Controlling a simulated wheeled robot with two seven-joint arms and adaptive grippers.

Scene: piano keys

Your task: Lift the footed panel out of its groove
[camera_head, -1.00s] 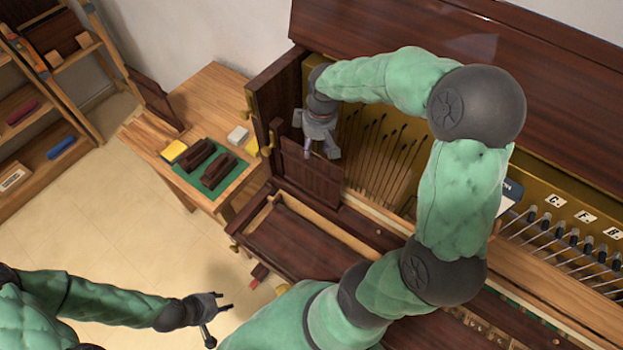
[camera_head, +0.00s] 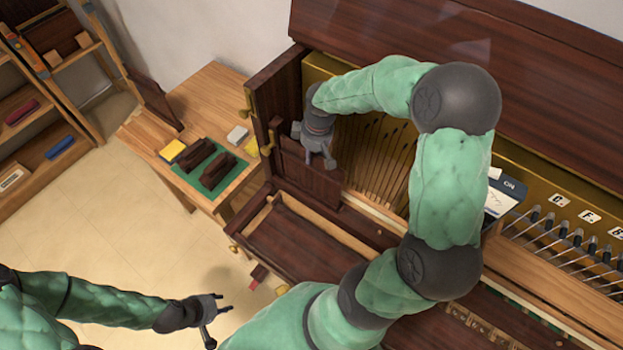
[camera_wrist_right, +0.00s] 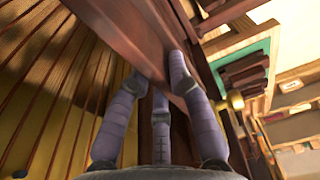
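The footed panel (camera_head: 310,180) is a dark reddish-brown board standing upright at the left end of the piano's open front. It also shows in the wrist view (camera_wrist_right: 125,35), running down toward my fingers. My right gripper (camera_head: 320,162) is at its top edge, pointing down. In the wrist view my right gripper's fingers (camera_wrist_right: 158,85) are spread on both sides of the board's edge; firm contact is not clear. The panel's foot and groove are hard to make out. My left gripper (camera_head: 220,318) is open and empty, low at the left over the floor.
The piano's side wall (camera_head: 277,85) stands close left of the panel, with brass catches. Hammer rods (camera_head: 375,155) are close on the right. A wooden table (camera_head: 215,95) at left holds a green mat (camera_head: 218,178) with dark blocks. An open tray (camera_head: 300,240) lies in front.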

